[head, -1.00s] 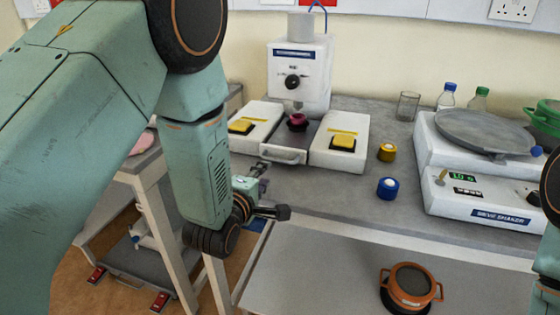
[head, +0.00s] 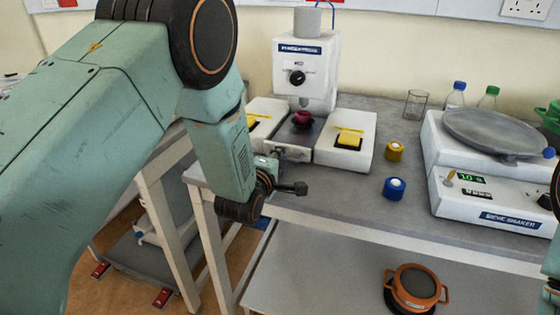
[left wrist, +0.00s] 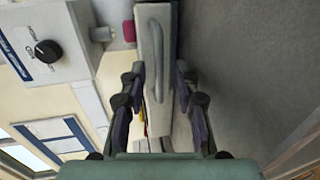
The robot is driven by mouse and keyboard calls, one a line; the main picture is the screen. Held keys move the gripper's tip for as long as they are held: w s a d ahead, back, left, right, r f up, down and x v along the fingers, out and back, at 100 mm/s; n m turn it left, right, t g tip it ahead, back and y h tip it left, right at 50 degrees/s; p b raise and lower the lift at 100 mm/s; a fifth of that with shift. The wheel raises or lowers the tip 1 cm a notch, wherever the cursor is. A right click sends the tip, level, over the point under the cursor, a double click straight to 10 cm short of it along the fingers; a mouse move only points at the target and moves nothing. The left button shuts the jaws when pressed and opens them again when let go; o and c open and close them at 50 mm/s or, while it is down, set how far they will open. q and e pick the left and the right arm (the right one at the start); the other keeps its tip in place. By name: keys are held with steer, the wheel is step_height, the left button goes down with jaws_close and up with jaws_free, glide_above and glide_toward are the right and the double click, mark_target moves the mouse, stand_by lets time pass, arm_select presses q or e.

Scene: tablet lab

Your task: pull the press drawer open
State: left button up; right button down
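The press (head: 305,70) is a white machine at the back of the bench, with a dark grey drawer (head: 296,136) between two white side blocks. The drawer's white front with its curved handle is partly hidden by my left gripper (head: 280,160) in the head view. In the left wrist view, the drawer front (left wrist: 151,95) and its handle (left wrist: 154,55) lie ahead, between the lines of my open fingers (left wrist: 157,85). The fingers are empty, and I see no clear contact with the handle. A dark red piece (head: 302,118) sits under the press head. My right gripper is out of view.
Yellow (head: 394,151) and blue (head: 393,188) round pieces stand right of the press. A sieve shaker (head: 490,180), a beaker (head: 416,104) and bottles are further right. An orange pot (head: 413,284) sits on the lower shelf. The bench's front edge is near my left gripper.

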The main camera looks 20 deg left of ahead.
arm_select(q)
steer(key=shift+s+r, duration=0.15)
steer(key=shift+w+f, duration=0.25)
steer(key=c, duration=0.3)
steer(key=shift+s+r, duration=0.1)
steer(key=shift+r, duration=0.05)
jaws_close()
